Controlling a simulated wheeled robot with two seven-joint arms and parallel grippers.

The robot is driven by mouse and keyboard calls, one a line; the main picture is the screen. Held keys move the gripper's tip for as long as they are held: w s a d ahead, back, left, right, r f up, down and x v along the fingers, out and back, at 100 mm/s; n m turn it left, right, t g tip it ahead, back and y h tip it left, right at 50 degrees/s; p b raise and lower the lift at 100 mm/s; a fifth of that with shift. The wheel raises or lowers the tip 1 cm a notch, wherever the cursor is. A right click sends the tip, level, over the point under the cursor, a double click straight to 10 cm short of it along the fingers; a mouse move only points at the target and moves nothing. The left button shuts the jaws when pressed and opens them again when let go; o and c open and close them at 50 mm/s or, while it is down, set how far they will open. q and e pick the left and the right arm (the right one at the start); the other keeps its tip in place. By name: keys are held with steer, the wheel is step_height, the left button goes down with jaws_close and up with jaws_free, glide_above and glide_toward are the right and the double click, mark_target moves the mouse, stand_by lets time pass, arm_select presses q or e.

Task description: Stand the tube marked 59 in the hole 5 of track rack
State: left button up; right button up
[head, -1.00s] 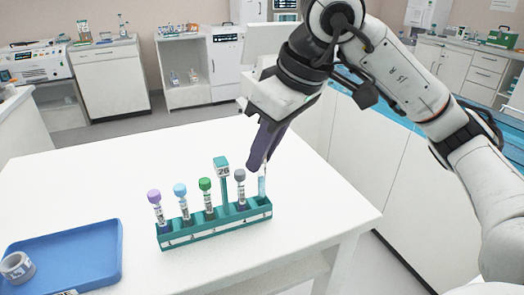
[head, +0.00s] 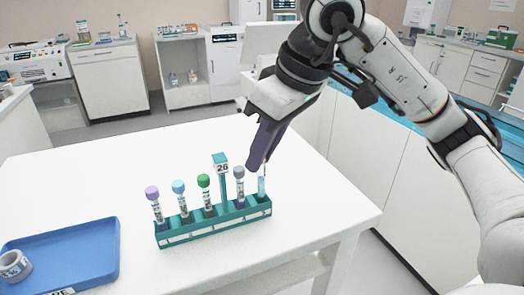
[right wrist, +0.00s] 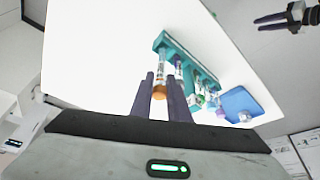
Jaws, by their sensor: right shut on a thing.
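The green track rack (head: 215,232) stands on the white table, with a post sign reading 26. My right gripper (head: 258,166) is above the rack's right end, shut on an orange-capped tube (right wrist: 160,75). The tube's pale blue lower part (head: 262,187) shows below the fingers, upright at the rightmost hole. Its bottom is at or in that hole; I cannot tell how deep. Its number is not legible. In the right wrist view the fingers (right wrist: 161,92) flank the cap. My left gripper (right wrist: 272,22) shows at the upper right there, its fingers apart and empty.
Tubes with purple (head: 152,193), light blue (head: 179,187), green (head: 204,181) and grey (head: 239,172) caps stand in the rack left of the held tube. A blue tray (head: 95,245) with a grey tape roll (head: 14,266) lies at left. The table behind the rack is clear.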

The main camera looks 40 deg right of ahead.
steer(key=shift+f, duration=0.2)
steer(key=shift+f+b, duration=0.4)
steer(key=shift+b, duration=0.2)
steer(key=shift+f, duration=0.2)
steer(key=shift+f+b, duration=0.45)
steer(key=shift+b, duration=0.15)
steer(key=o, duration=0.9)
steer(key=shift+c, duration=0.2)
